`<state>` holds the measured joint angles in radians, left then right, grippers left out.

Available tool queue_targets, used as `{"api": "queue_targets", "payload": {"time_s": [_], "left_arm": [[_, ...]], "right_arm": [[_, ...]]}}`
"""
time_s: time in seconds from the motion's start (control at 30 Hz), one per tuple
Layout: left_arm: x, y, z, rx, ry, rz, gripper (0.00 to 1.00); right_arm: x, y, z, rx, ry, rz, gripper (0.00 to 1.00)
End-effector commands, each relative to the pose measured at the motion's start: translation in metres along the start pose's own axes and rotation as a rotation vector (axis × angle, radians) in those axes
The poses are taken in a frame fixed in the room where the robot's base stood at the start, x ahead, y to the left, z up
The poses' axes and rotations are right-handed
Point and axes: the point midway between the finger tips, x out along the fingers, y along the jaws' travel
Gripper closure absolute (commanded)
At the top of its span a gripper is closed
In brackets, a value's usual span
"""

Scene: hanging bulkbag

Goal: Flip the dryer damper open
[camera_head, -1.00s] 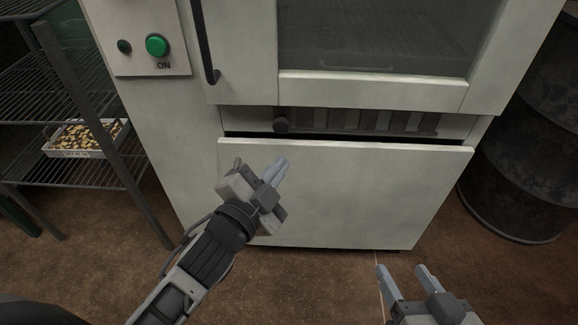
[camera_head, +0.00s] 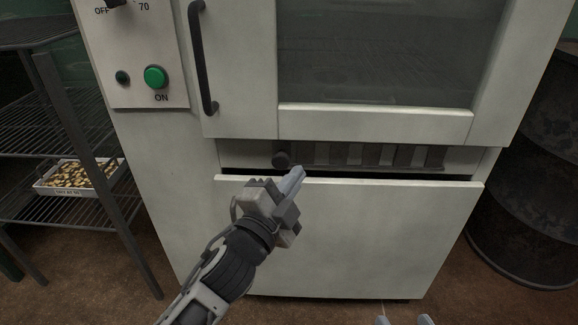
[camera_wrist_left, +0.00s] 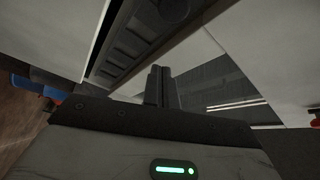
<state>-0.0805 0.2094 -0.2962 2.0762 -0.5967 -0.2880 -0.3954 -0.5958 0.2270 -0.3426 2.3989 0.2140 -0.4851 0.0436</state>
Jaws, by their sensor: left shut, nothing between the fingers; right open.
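The dryer (camera_head: 330,235) is a white cabinet with a glass door above and a plain panel below. The damper, a slatted dark strip (camera_head: 375,155) with a round dark knob (camera_head: 282,158) at its left end, sits in the slot between them. The strip also shows in the left wrist view (camera_wrist_left: 140,40). My left gripper (camera_head: 294,178) is shut and empty, its fingertips just below the knob in the head view; I cannot tell whether they touch it. Its closed fingers show in the left wrist view (camera_wrist_left: 161,88). My right gripper (camera_head: 404,320) is open, only its fingertips showing at the bottom edge.
A door handle (camera_head: 203,60) stands out above left of the slot. The lower panel's top edge (camera_head: 400,183) juts out under the damper. A wire rack (camera_head: 60,125) with a tray (camera_head: 75,190) is at left; a dark drum (camera_head: 530,200) is at right.

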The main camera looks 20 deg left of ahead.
Motion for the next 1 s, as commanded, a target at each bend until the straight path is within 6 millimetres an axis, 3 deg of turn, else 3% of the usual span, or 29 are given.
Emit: {"api": "queue_targets", "payload": {"time_s": [0.27,0.5,1.0], "left_arm": [[0.061,0.0,0.0,0.001,0.001,-0.003,1.0],[0.046,0.002,0.033,0.002,-0.001,0.002,1.0],[0.043,-0.001,0.039,0.0,-0.001,0.001,1.0]], "right_arm": [[0.002,-0.002,0.001,0.032,0.021,-0.019,0.44],[0.004,-0.004,-0.001,0.077,0.049,-0.042,0.44],[0.003,-0.007,-0.01,0.089,0.069,-0.05,0.44]]}}
